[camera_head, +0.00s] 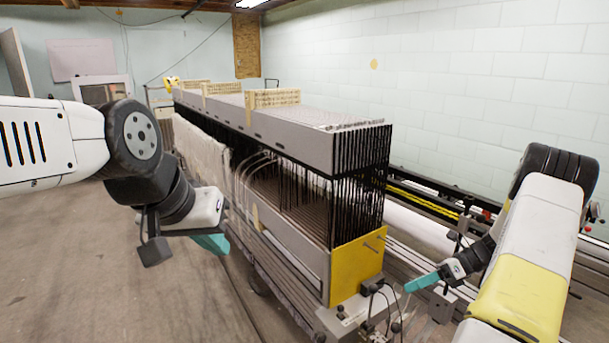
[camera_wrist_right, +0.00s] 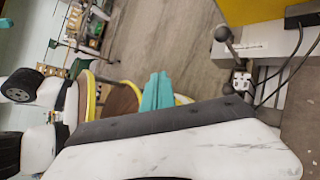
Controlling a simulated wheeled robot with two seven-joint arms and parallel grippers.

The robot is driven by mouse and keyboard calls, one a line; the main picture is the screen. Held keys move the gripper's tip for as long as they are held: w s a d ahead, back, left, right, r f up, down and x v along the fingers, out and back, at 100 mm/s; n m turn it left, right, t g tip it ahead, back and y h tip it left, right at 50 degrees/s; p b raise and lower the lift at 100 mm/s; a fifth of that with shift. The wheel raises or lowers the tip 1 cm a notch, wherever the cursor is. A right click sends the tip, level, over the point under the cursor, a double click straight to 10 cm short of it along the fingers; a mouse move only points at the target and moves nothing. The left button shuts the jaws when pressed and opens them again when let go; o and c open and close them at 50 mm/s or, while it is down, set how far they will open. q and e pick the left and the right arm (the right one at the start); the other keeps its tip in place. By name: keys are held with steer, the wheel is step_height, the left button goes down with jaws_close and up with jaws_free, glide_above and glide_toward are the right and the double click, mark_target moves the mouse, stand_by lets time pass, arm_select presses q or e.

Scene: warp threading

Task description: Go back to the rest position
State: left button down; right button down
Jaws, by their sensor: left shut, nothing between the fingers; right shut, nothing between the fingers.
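My left gripper (camera_head: 211,243) has teal fingers and hangs to the left of the long warp-threading machine (camera_head: 330,150), apart from it and over the floor. It is shut and empty. My right gripper (camera_head: 421,282) is held in front of the machine's near right corner, close to its yellow end panel (camera_head: 357,268). Its teal fingers also show in the right wrist view (camera_wrist_right: 157,92), pressed together with nothing between them. Rows of black vertical bars and hanging threads fill the machine's open middle.
Cables and small knobs (camera_head: 372,290) sit at the machine's near end, near my right gripper. Rails with a yellow strip (camera_head: 425,199) run along its right side. The concrete floor (camera_head: 110,270) on the left is clear. A white block wall (camera_head: 450,80) stands behind.

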steer(key=s+a+r+n+h, duration=0.3)
steer(key=a+r+n, duration=0.3)
steer(key=r, duration=0.4)
steer(key=s+a+r+n+h, duration=0.3)
steer(key=a+r+n, duration=0.1)
steer(key=r+n, duration=0.4)
steer(key=s+a+r+n+t+h, duration=0.2)
steer(key=s+a+r+n+t, duration=0.1)
steer(key=s+r+n, duration=0.2)
steer(key=s+a+r+n+t+h, duration=0.1)
steer(key=s+a+r+n+t, duration=0.2)
steer(key=s+r+n, duration=0.2)
steer(key=shift+s+n+h, duration=0.4)
steer(key=shift+s+n, duration=1.2)
steer(key=shift+s, duration=0.3)
steer(key=shift+r, duration=0.1)
